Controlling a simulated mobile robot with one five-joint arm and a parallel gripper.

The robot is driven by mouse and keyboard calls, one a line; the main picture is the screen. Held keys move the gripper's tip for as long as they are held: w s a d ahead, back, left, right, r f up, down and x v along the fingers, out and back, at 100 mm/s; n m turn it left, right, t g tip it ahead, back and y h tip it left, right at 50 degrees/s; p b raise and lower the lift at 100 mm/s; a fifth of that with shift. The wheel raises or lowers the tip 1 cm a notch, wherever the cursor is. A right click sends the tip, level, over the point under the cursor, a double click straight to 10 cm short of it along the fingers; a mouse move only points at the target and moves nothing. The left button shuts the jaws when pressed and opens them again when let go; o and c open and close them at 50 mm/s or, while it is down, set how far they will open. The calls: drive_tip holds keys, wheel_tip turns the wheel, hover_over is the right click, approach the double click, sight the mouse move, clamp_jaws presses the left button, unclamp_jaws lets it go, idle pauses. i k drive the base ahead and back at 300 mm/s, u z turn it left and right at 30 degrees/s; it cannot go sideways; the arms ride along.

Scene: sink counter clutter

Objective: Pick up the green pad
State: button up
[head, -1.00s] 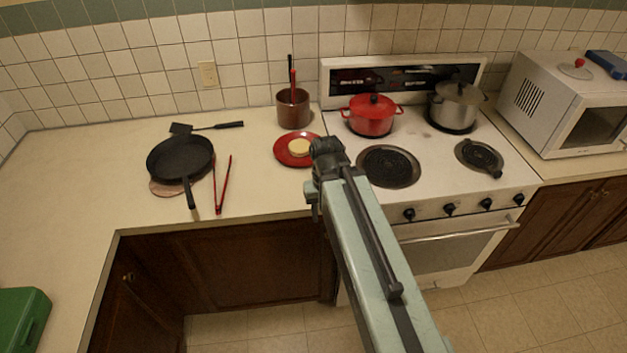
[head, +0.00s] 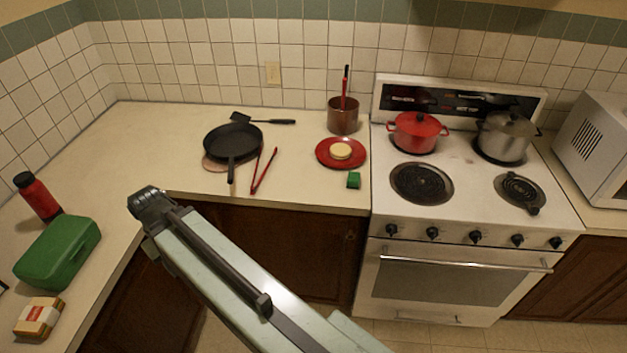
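A small green pad (head: 353,180) lies on the counter near its front edge, just left of the stove and in front of the red plate. It looks like a small block with a darker green front. The end of my arm with my gripper (head: 149,203) is far to the left of the pad, over the front edge of the left counter. The fingers are too dark and small to make out, so I cannot tell whether they are open or shut. Nothing visible touches the pad.
A red plate (head: 360,161) with a pale round item sits behind the pad. Red tongs (head: 264,170) and a black pan (head: 231,142) lie left of it. The stove (head: 455,205) stands right. A green box (head: 58,252) and red bottle (head: 37,196) stand on the left counter.

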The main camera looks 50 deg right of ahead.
sight(354, 178)
drive_tip(key=u, duration=1.45)
drive_tip(key=k, duration=1.45)
drive_tip(key=z, duration=0.65)
drive_tip(key=i, duration=1.5)
drive_tip(key=u, duration=0.1)
